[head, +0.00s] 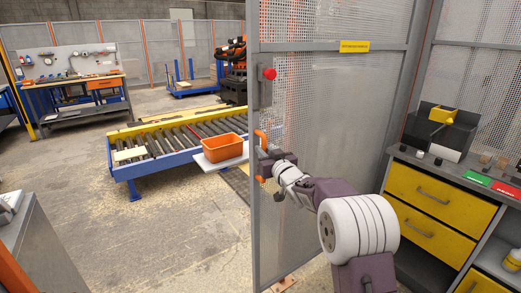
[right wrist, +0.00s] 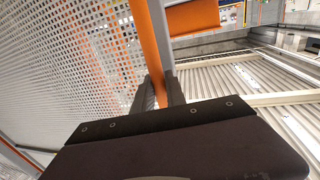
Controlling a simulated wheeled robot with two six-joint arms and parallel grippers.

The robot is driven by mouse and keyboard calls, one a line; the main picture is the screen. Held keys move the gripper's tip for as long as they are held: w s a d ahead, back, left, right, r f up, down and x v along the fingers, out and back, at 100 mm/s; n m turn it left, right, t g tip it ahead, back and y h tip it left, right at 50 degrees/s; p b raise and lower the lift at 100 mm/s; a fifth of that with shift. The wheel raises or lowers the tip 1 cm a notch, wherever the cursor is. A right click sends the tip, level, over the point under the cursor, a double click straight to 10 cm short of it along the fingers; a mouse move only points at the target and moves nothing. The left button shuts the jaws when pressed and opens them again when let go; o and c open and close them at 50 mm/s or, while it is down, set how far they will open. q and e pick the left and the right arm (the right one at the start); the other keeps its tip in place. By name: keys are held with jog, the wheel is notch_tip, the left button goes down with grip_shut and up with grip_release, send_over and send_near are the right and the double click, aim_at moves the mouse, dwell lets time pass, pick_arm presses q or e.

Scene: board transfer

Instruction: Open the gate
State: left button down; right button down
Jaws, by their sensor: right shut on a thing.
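The gate (head: 335,120) is a tall grey mesh panel with a yellow label at its top, in the middle of the head view. An upright orange handle (head: 261,140) is on its left edge, below a red knob (head: 269,73). My right gripper (head: 268,163) is at this handle and shut on it. The right wrist view shows the orange bar (right wrist: 150,35) between the two dark fingers (right wrist: 160,90), with the mesh to its left. No post shows against the gate's left edge. My left gripper is not in view.
A yellow-drawer cabinet (head: 428,203) stands close on the right. Left of the gate is open concrete floor (head: 190,245). Beyond it are a roller conveyor (head: 160,143) and an orange bin (head: 222,148). A grey cabinet (head: 38,250) is at the lower left.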

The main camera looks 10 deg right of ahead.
jog(key=shift+d+f, duration=0.15)
jog(key=shift+d, duration=0.15)
jog(key=c, duration=1.4)
grip_release()
jog(key=shift+o, duration=0.2)
jog(key=s+d, duration=0.1)
jog(key=s, duration=0.8)
jog(key=shift+d, duration=0.15)
